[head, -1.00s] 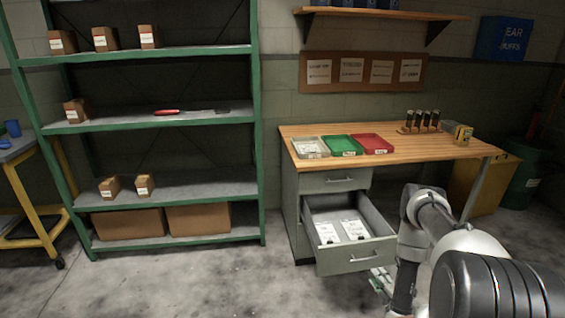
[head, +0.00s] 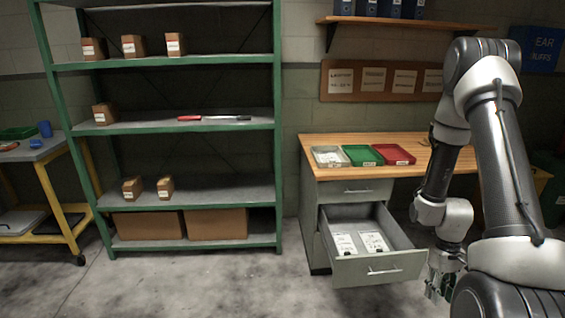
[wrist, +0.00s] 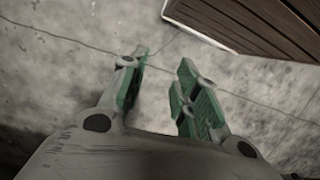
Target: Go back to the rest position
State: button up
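My gripper (head: 440,286) hangs low at the right of the head view, in front of the workbench and just right of the open drawer front. In the wrist view my gripper (wrist: 158,92) points down at the bare concrete floor. Its two green-padded fingers are apart with nothing between them. My arm rises folded above it, hiding the right part of the bench. The open drawer (head: 400,262) holds two white-labelled packets (head: 372,241).
The wooden workbench (head: 315,141) carries a grey tray, a green tray (head: 362,155) and a red tray (head: 394,154). A green shelf rack (head: 240,125) with small boxes stands left. A yellow-framed cart (head: 72,228) is at far left. The floor in front is clear.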

jog(key=s+a+r+t, duration=0.2)
jog(key=s+a+r, duration=0.1)
jog(key=r, duration=1)
jog(key=s+a+r+t, duration=0.3)
jog(key=s+a+r, duration=0.1)
jog(key=r, duration=1)
jog(key=s+a+r+m+t, duration=0.1)
jog(key=s+a+r+t, duration=0.1)
jog(key=r, duration=1.1)
jog(key=shift+s+a+r, duration=0.15)
jog(key=shift+s+a, duration=0.75)
jog(key=shift+a, duration=0.25)
